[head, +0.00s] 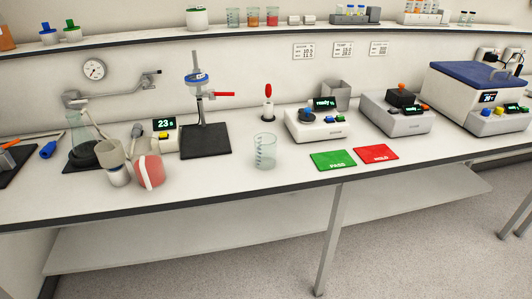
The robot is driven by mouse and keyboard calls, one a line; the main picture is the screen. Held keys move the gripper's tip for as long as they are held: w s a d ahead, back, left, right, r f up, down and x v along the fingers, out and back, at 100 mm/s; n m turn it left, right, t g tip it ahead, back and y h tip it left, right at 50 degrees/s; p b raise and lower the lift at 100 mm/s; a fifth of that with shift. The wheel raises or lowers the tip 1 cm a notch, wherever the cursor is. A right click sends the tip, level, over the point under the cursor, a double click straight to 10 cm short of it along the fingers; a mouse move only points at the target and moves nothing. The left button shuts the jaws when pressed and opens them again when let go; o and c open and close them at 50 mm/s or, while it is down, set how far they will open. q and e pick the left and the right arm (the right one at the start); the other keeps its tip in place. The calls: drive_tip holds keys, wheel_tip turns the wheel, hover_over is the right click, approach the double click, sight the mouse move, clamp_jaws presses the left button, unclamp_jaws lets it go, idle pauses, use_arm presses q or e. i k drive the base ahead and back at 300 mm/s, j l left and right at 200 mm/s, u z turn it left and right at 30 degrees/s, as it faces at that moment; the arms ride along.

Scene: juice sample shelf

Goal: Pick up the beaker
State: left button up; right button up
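A clear glass beaker (265,152) stands upright on the white bench (222,177), near the middle of the head view. It looks empty and has markings on its side. Three more small beakers stand on the upper shelf: a greenish one (233,17), an orange one (253,17) and a red one (272,17). Neither of my grippers shows in the head view.
Left of the beaker are a stand (200,110) on a black base, a pink-red rounded object (149,171) and a flask (82,140). Right are a green mat (333,160), a red mat (376,153) and a white device (318,126). Behind it is a red-topped tool (268,95).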

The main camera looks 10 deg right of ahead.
sight(265, 143)
drive_tip(key=i+l+u, duration=0.15)
drive_tip(key=l+u, duration=0.15)
drive_tip(key=l, duration=0.45)
drive_tip(key=i+l+u, duration=0.1)
drive_tip(key=l+u, duration=0.2)
drive_tip(key=l, duration=0.45)
